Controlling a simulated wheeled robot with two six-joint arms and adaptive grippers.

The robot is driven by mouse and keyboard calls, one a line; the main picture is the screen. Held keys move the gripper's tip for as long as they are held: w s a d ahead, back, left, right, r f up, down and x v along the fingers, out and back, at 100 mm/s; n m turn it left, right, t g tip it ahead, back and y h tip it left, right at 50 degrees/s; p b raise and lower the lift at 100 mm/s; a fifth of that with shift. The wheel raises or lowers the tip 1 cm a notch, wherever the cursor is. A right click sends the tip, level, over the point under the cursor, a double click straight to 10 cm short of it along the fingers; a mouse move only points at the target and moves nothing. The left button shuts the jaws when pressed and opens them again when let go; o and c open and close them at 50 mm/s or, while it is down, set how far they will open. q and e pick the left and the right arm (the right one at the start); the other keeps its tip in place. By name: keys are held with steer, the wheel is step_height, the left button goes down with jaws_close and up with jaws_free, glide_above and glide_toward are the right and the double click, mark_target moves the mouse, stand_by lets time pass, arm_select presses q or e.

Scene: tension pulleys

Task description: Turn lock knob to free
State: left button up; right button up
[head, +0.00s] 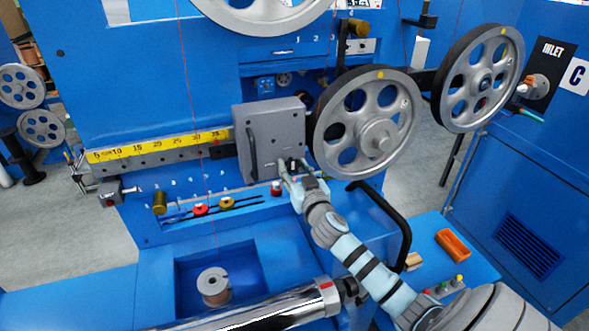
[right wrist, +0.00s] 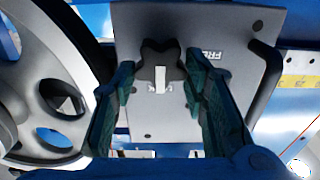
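The lock knob (right wrist: 162,62) is a small black lobed knob with a white mark on the front of a grey box (right wrist: 210,25). In the head view the box (head: 262,125) stands beside the large wheel, and the knob is mostly hidden by my gripper. Part of a label reading "FR" shows upside down beside the knob in the right wrist view. My right gripper (head: 291,168) is at the lower right of the box. In the wrist view its two fingers (right wrist: 160,82) are open, one on each side of the knob, with gaps visible. Exact depth cannot be told. My left gripper is not in view.
A large spoked wheel (head: 335,140) stands close right of the box, with another wheel (head: 455,100) further right. A black handle (right wrist: 272,72) is on the box's other side. A yellow scale (head: 150,148) runs left. A black curved rail (head: 398,220) lies near my right arm.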

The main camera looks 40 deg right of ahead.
steer(key=c, duration=0.4)
steer(key=shift+n, duration=0.3)
steer(key=n+p, duration=0.1)
steer(key=n, duration=0.2)
steer(key=shift+a+n, duration=0.15)
steer(key=shift+n, duration=0.15)
steer(key=n, duration=0.4)
steer(key=shift+w+a+f+n+p, duration=0.1)
steer(key=shift+n+p, duration=0.2)
steer(key=shift+p, duration=0.1)
steer(key=n+p, duration=0.1)
steer(key=n, duration=0.4)
steer(key=shift+a+f, duration=0.1)
steer(key=shift+f, duration=0.05)
steer(key=shift+f+n+p, duration=0.15)
steer(key=shift+n+p, duration=0.3)
steer(key=shift+n, duration=1.55)
